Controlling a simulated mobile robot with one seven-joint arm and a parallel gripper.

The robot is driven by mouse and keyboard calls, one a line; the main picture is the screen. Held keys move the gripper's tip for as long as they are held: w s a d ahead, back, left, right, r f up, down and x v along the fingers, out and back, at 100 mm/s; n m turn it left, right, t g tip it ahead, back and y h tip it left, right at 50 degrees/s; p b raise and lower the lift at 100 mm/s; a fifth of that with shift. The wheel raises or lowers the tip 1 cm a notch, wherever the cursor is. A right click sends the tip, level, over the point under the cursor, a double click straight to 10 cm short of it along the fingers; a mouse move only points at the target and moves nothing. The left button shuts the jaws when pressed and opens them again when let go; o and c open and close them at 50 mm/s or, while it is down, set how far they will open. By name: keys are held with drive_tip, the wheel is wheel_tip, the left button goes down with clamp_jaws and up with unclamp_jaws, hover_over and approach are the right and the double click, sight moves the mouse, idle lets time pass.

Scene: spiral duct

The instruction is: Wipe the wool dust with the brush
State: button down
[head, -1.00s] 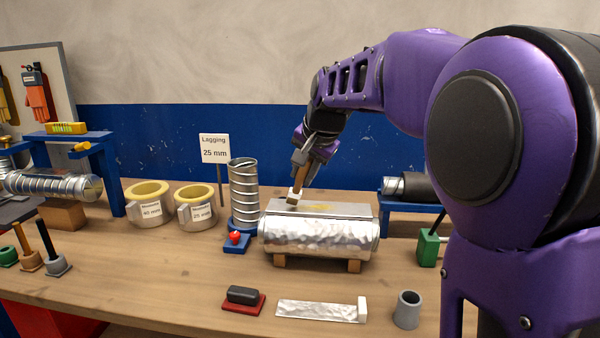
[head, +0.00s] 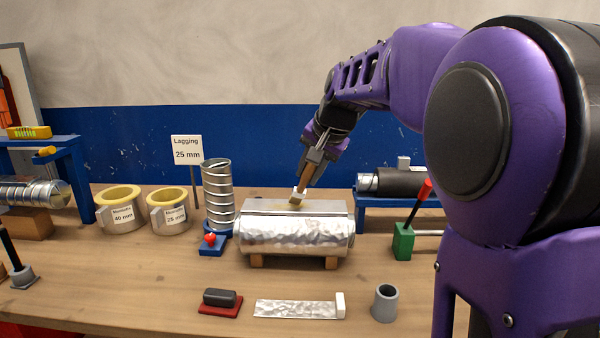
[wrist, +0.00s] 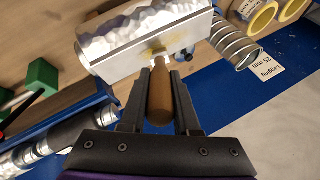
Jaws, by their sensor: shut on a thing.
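My gripper (head: 312,172) is shut on the brown wooden handle of the brush and points down over the foil-clad duct piece (head: 295,235). The brush (head: 297,198) is tilted, its head low at the flat top of the duct piece; I cannot tell whether the bristles touch. The wool dust (head: 318,206) is a faint yellowish patch on that top, around the brush head. In the wrist view, the brush handle (wrist: 160,95) sits between both fingers and the dust (wrist: 152,50) shows beyond it. The handle partly hides the brush head there.
A spring-like spiral duct (head: 217,195) and a "Lagging 25 mm" sign (head: 187,150) stand left of the duct piece. Two yellow-lined rings (head: 122,212) are farther left. A green block with a red-tipped lever (head: 403,240) stands right. A foil strip (head: 295,309) lies in front.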

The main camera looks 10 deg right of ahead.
drive_tip(key=shift+s+d, duration=0.2)
drive_tip(key=shift+d, duration=0.8)
drive_tip(key=shift+s+d, duration=0.2)
drive_tip(key=shift+d, duration=0.8)
wheel_tip(320, 180, up, 6)
drive_tip(key=p, duration=0.5)
drive_tip(key=shift+r, duration=0.1)
wheel_tip(320, 180, up, 3)
drive_tip(key=p, duration=0.2)
drive_tip(key=shift+p, duration=0.3)
